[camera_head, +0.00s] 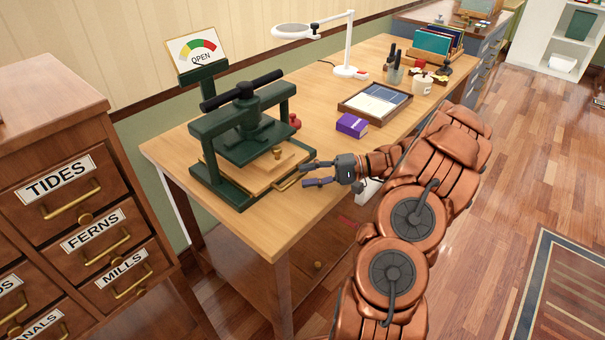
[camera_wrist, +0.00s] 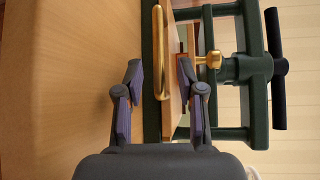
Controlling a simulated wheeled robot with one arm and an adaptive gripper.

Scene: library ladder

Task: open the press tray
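The dark green press (camera_head: 232,135) stands on the near left of the wooden desk, with a black crossbar on top. Its wooden press tray (camera_head: 262,180) sits low in the frame, with a brass handle (camera_head: 291,181) on the side facing my gripper. A brass knob (camera_head: 277,152) stands above the tray. My gripper (camera_head: 306,174) is open and empty, with its fingers at the handle. In the wrist view, the handle (camera_wrist: 158,50) lies between the two open fingers (camera_wrist: 159,65). I cannot tell whether either finger touches it.
A purple box (camera_head: 352,125), a framed tray (camera_head: 375,103) and a white lamp (camera_head: 347,70) stand farther along the desk (camera_head: 280,225). A labelled drawer cabinet (camera_head: 60,150) is at left. Bare desk lies in front of the press.

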